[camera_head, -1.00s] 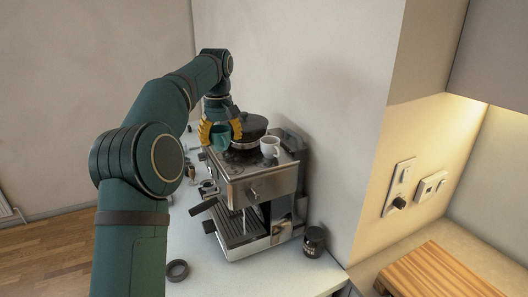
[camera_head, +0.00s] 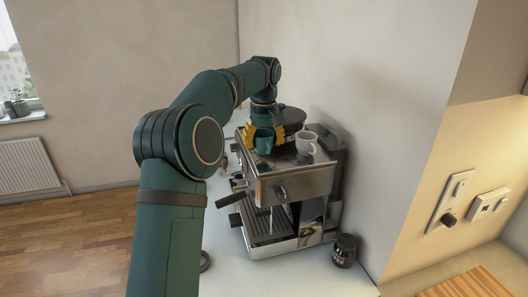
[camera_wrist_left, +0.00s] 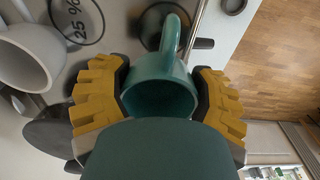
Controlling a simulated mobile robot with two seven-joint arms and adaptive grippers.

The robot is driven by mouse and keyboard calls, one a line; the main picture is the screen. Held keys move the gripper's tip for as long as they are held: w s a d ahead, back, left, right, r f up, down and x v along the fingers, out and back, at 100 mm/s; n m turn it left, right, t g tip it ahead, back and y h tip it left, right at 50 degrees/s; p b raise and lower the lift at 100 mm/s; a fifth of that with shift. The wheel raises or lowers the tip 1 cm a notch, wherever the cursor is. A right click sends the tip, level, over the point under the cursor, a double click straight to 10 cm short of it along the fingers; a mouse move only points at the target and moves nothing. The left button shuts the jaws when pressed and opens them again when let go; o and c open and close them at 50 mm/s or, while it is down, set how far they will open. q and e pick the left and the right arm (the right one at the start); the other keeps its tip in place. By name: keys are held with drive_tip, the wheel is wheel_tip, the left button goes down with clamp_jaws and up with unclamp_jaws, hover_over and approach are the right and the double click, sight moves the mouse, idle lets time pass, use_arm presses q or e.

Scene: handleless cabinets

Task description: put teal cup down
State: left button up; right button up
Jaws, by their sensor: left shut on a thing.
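The teal cup (camera_head: 264,145) is between the yellow fingers of my left gripper (camera_head: 265,133), at the top of the espresso machine (camera_head: 285,187). In the left wrist view the cup (camera_wrist_left: 160,92) sits between both fingers of my left gripper (camera_wrist_left: 158,98), with its handle pointing to the top of the picture. The gripper is shut on the cup. I cannot tell whether the cup's base touches the machine's top. The dark wrist part hides some of the cup. My right gripper is not in view.
A white cup (camera_head: 306,143) stands on the machine's top, right of the teal cup. A dark round lid (camera_head: 288,116) is just behind. A small dark jar (camera_head: 345,250) stands right of the machine, near the wall. A wooden board (camera_head: 465,284) lies at the lower right.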

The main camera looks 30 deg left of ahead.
sight(263, 152)
use_arm(q)
drive_tip(key=shift+f, duration=1.15)
drive_tip(key=shift+f, duration=0.1)
drive_tip(key=o, duration=1.3)
wheel_tip(263, 152, up, 12)
drive_tip(key=p, duration=0.3)
drive_tip(key=shift+s+d, duration=0.15)
